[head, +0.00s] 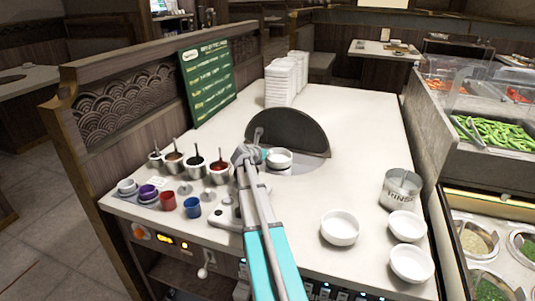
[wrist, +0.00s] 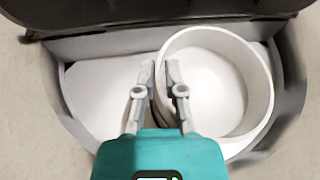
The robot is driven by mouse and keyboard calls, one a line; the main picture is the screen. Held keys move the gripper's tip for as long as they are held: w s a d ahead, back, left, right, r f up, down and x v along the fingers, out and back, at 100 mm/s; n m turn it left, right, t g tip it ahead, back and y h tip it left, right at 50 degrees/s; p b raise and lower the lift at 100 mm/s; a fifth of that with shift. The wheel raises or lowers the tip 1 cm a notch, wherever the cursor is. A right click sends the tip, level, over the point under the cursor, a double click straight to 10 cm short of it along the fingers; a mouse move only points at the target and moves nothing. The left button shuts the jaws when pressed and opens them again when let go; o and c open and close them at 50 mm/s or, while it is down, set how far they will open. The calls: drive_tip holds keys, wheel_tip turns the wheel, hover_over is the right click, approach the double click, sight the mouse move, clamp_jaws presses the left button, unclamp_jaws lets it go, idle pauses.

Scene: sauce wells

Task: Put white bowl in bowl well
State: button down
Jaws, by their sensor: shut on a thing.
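A white bowl (head: 279,160) is at the round well in the counter, in front of a dark half-round panel. In the wrist view the white bowl (wrist: 218,85) fills the right part of the well (wrist: 90,100). My gripper (wrist: 166,80) is shut on the bowl's left wall, one finger on each side of it. In the head view my gripper (head: 262,155) is at the bowl's left side. The bowl looks upright. Whether its base touches the well's floor I cannot tell.
The dark half-round panel (head: 290,130) stands behind the well. Several sauce pots (head: 197,165) and coloured cups (head: 168,200) are to the left. More white bowls (head: 340,228) and a metal rinse container (head: 401,187) are at the right. Stacked white dishes (head: 287,80) stand at the back.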

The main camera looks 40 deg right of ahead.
drive_tip(key=shift+f+b, duration=0.4)
drive_tip(key=shift+f, duration=0.05)
drive_tip(key=c, duration=0.7)
unclamp_jaws()
drive_tip(key=shift+o, duration=0.2)
drive_tip(key=shift+r, duration=0.2)
